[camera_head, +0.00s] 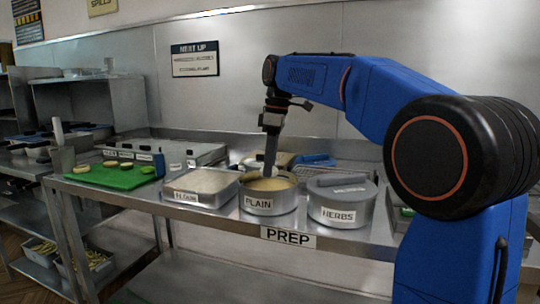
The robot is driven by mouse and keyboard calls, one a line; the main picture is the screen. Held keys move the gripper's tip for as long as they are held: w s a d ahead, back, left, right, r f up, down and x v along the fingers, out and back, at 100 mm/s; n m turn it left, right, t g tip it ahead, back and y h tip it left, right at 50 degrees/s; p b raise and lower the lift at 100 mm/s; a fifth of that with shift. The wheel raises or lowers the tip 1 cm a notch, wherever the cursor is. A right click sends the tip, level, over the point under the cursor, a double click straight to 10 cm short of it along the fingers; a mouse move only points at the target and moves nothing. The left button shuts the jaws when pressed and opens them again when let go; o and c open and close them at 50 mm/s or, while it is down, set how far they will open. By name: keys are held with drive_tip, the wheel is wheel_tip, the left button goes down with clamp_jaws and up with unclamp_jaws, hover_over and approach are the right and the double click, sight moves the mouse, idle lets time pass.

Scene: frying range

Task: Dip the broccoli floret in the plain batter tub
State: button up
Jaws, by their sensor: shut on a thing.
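The plain batter tub (258,204) is a round metal tub labelled PLAIN on the prep counter, open, with tan batter (266,184) inside. My gripper (270,172) points straight down over this tub, its fingers reaching to about the batter at the back of the rim. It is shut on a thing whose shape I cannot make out. The broccoli floret does not show clearly; the fingers, the batter or the tub may hide it. I cannot tell how deep the tips are.
A pale-filled flour tray (195,197) stands left of the tub. A HERBS tub (340,213) with its lid on stands close to the right. A green board (113,180) with several slices lies further left. A wire rack (345,165) is behind. My arm covers the right side.

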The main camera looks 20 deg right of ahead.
drive_tip(key=shift+f, duration=3.85)
drive_tip(key=shift+a, duration=0.35)
drive_tip(key=shift+d, duration=0.2)
drive_tip(key=shift+d, duration=0.45)
drive_tip(key=shift+a, duration=0.65)
drive_tip(key=shift+d, duration=0.15)
